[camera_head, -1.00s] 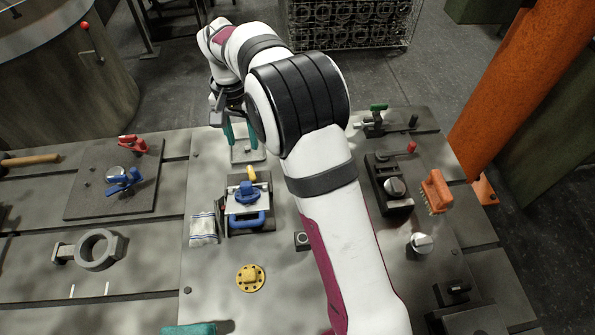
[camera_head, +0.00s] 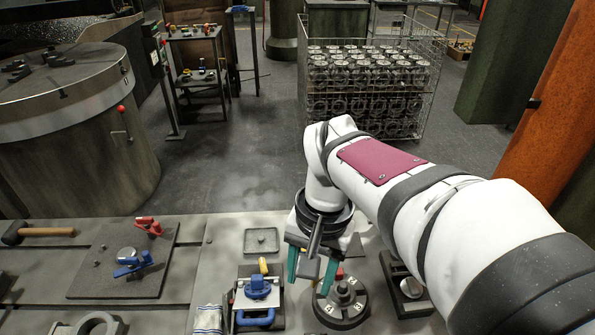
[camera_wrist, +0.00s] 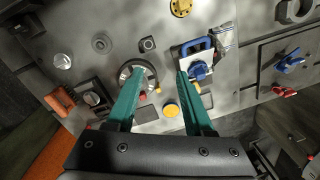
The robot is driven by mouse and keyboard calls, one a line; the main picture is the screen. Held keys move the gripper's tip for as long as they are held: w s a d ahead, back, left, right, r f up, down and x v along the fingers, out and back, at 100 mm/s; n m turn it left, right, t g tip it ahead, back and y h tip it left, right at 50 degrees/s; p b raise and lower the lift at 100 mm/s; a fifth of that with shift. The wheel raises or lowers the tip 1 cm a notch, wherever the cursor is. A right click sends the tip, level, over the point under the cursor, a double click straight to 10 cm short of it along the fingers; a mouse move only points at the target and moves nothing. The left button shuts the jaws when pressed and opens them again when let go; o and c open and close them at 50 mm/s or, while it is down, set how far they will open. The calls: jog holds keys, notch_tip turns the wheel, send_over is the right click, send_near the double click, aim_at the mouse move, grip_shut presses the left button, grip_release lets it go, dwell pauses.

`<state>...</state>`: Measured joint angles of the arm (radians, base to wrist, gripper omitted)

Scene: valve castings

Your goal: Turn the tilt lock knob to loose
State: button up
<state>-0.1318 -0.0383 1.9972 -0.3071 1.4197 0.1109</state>
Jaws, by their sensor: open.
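My gripper (camera_head: 310,284) is open and empty, with teal fingers pointing down over the bench; the wrist view (camera_wrist: 160,74) shows a wide gap between them. A dark round dial (camera_head: 350,311) with pale numbered tabs and a central hub lies just right of the fingers; in the wrist view the left finger partly covers it. A blue knob (camera_head: 258,287) sits on a clamp fixture left of the gripper, and it also shows beside the right finger (camera_wrist: 198,70). A silver knob (camera_head: 411,287) stands on a black block, partly behind my arm. I cannot tell which is the tilt lock knob.
A yellow round piece (camera_wrist: 171,109) lies between the fingers in the wrist view. A shallow square tray (camera_head: 261,240) is at the bench's far edge. Red and blue clamps (camera_head: 133,262) stand on a plate at left. A wire crate of castings (camera_head: 372,85) is beyond the bench.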

jog(key=shift+s+d, duration=0.1)
jog(key=shift+s, duration=0.15)
jog(key=n+h, duration=0.1)
jog(key=n, duration=0.6)
send_over(263, 266)
notch_tip(263, 266, down, 7)
notch_tip(263, 266, down, 16)
jog(key=shift+r, duration=0.2)
grip_shut()
